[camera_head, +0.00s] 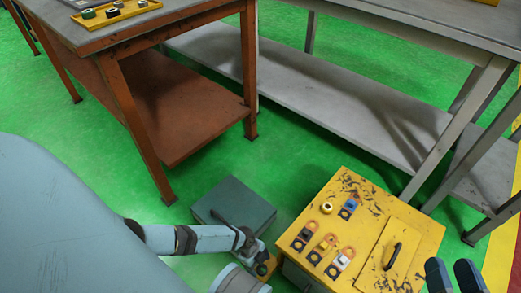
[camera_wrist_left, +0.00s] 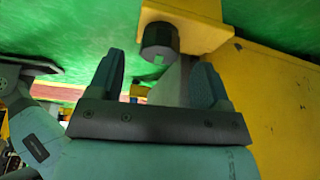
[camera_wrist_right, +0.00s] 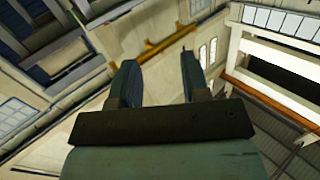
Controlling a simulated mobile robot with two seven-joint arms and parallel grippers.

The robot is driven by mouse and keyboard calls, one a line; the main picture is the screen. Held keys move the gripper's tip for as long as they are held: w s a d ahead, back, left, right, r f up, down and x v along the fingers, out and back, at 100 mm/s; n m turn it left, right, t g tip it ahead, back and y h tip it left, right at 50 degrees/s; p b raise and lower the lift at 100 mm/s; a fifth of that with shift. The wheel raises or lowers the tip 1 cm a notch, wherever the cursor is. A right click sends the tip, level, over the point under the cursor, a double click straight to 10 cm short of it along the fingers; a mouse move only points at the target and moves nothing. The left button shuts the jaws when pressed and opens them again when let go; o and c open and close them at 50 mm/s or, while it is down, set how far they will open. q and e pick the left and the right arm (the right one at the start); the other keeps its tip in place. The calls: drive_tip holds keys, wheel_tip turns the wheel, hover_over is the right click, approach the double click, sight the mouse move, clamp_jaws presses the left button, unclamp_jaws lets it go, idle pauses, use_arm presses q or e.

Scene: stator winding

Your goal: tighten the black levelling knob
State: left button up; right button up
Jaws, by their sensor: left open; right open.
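The black levelling knob (camera_wrist_left: 160,40) shows in the left wrist view, a dark ribbed cylinder on a yellow bracket (camera_wrist_left: 205,30) beside a yellow machine wall. My left gripper (camera_wrist_left: 159,78) is open, with its fingers apart on either side below the knob and not visibly touching it. In the head view my left arm reaches in low beside the yellow machine (camera_head: 420,228), and the bracket (camera_head: 271,262) shows by its wrist; the fingertips are hard to make out there. My right gripper (camera_head: 454,276) is open and empty at the lower right; its fingers also show in the right wrist view (camera_wrist_right: 159,82).
The machine's top carries several small switches and a black handle (camera_head: 393,256). A dark green box (camera_head: 234,206) stands on the green floor to its left. A brown table (camera_head: 190,105) and a grey bench (camera_head: 310,92) stand behind.

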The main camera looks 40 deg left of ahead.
use_arm(q)
drive_tip(key=p+v, duration=0.4)
drive_tip(key=v, duration=0.7)
use_arm(e)
drive_tip(key=r, duration=0.1)
drive_tip(key=s+r+m, duration=0.1)
drive_tip(key=r+m+t, duration=0.1)
drive_tip(key=shift+s+a+r, duration=0.15)
drive_tip(key=shift+a+r, duration=0.1)
drive_tip(key=shift+r, duration=0.1)
use_arm(q)
drive_tip(key=shift+d, duration=0.1)
